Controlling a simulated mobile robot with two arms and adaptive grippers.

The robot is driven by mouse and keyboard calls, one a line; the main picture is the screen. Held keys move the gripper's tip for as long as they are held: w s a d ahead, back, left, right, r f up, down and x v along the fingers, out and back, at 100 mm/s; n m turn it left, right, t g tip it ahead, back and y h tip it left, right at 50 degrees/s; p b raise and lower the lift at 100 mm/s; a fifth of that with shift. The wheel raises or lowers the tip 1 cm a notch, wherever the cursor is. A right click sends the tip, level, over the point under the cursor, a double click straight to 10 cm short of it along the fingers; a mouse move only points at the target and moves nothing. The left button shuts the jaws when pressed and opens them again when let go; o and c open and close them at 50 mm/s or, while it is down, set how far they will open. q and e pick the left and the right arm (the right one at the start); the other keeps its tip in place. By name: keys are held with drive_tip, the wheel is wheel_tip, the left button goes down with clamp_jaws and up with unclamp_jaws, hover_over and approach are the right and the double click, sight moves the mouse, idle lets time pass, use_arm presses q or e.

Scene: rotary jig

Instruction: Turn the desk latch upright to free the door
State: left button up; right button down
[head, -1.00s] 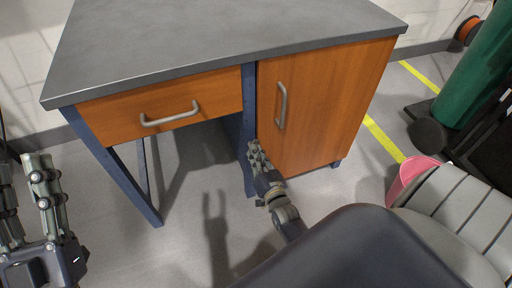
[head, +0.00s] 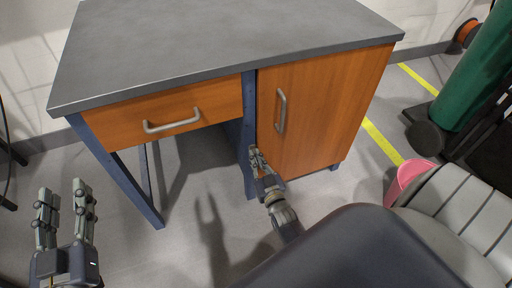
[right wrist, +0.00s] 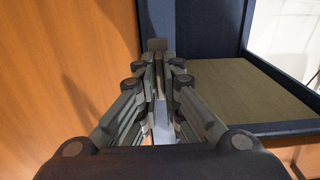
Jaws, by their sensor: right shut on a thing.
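The desk's wooden door (head: 330,100) is closed, with a grey upright handle (head: 281,108). My right gripper (head: 256,153) is at the blue post (head: 249,115) by the door's lower left edge. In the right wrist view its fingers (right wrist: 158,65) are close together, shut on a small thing. A small dark brown block (right wrist: 157,44) shows just beyond the fingertips against the post; it may be the latch. The fingers hide most of the latch, so I cannot tell its angle. My left gripper (head: 64,192) is open and empty, in front of the desk's left side.
The grey desktop (head: 220,40) overhangs the drawer (head: 165,115), which is closed. A pink bin (head: 408,178) and a green cylinder (head: 475,80) stand at the right. The floor under the drawer is clear.

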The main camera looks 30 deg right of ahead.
drive_tip(key=c, duration=1.8)
unclamp_jaws()
drive_tip(key=shift+o, duration=0.2)
drive_tip(key=v, duration=1.2)
